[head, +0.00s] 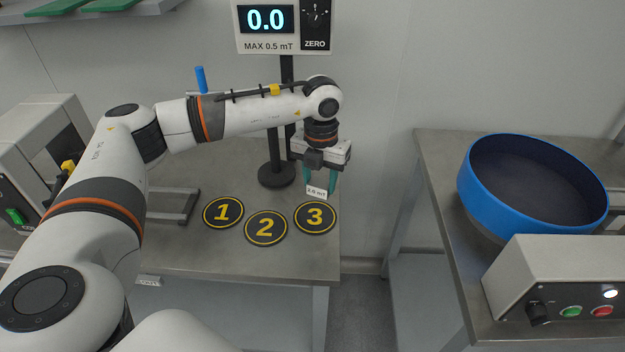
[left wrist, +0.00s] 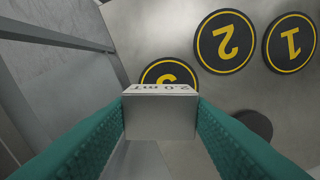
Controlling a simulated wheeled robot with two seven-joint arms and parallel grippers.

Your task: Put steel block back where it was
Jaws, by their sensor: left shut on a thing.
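My left gripper (head: 320,185) is shut on the steel block (head: 317,192), a small grey block with a white label reading 2.0 mT. The block is held between two teal fingers, just behind the round pad 3 (head: 315,217) in the head view. In the left wrist view the block (left wrist: 160,117) sits between the fingertips and covers part of pad 3 (left wrist: 168,73). Whether the block touches anything below cannot be told. Pad 1 (head: 223,212) and pad 2 (head: 265,228) are bare. My right gripper is not in view.
A meter (head: 268,25) reading 0.0 stands on a dark post (head: 275,150) behind the pads. The table's (head: 240,262) right edge lies close to pad 3. A gap separates it from another table with a blue bowl (head: 480,200) and a control box (head: 550,260).

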